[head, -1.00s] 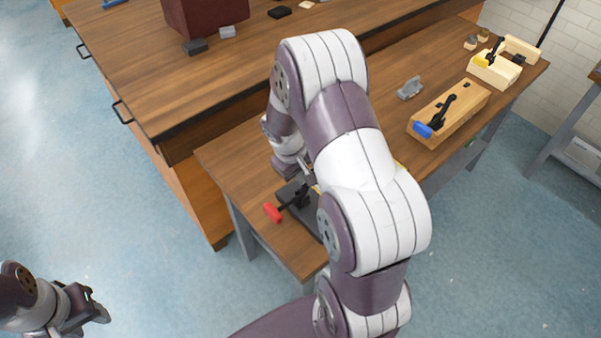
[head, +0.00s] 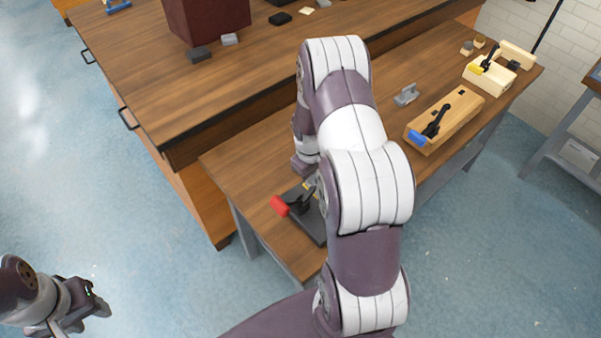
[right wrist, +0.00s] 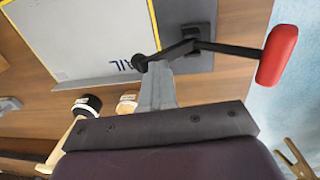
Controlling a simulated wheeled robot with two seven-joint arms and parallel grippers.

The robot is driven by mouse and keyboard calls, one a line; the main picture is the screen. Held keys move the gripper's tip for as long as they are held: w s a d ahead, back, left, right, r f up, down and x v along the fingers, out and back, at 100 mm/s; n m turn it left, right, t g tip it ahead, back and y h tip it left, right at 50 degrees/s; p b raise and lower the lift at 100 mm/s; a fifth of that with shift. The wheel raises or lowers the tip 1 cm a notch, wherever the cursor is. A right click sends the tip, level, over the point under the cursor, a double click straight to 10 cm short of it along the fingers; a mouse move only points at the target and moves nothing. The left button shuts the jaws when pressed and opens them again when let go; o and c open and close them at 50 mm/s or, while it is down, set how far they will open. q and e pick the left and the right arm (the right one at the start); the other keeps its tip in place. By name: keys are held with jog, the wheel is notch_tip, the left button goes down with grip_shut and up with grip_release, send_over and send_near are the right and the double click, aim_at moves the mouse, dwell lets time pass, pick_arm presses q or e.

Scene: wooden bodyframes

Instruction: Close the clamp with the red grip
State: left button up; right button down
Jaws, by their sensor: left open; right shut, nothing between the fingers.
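The clamp with the red grip (head: 279,206) is at the near left end of the front workbench; its black metal parts (head: 301,199) sit on a dark plate. In the right wrist view the red grip (right wrist: 277,55) is at the right end of a black lever, and a dark-tipped clamp arm points left. My right gripper (right wrist: 158,68) is shut and empty, its fingertips close below the clamp arm; I cannot tell if they touch. In the head view my right arm hides most of it. My left gripper (head: 97,302) is open and empty over the floor at lower left.
A white panel with a yellow border (right wrist: 85,35) lies beside the clamp. Along the workbench (head: 255,160) are a grey metal piece (head: 406,95), a wooden block with a blue-grip clamp (head: 417,138) and one with a yellow-grip clamp (head: 475,68). A larger bench stands behind.

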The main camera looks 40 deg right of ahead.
jog(key=shift+d+f+y+p, duration=0.15)
jog(key=shift+d+y+p, duration=0.35)
jog(key=shift+d+p, duration=0.3)
jog(key=shift+w+d+f+y+b, duration=0.15)
jog(key=shift+d+f, duration=0.2)
jog(key=shift+f, duration=0.2)
jog(key=shift+d+f+y+b, duration=0.15)
jog(key=shift+d+f, duration=0.15)
jog(key=shift+f, duration=0.2)
pick_arm(q)
jog(key=shift+a+f+b, duration=0.1)
jog(key=shift+f+b, duration=0.2)
jog(key=shift+b, duration=1.15)
pick_arm(e)
jog(key=shift+d+f, duration=0.35)
jog(key=shift+f, duration=0.25)
jog(key=shift+d+f, duration=0.3)
jog(key=shift+f, duration=0.25)
pick_arm(q)
jog(key=shift+s+a+f, duration=0.1)
jog(key=shift+s+a, duration=0.05)
pick_arm(e)
jog(key=shift+a, duration=0.1)
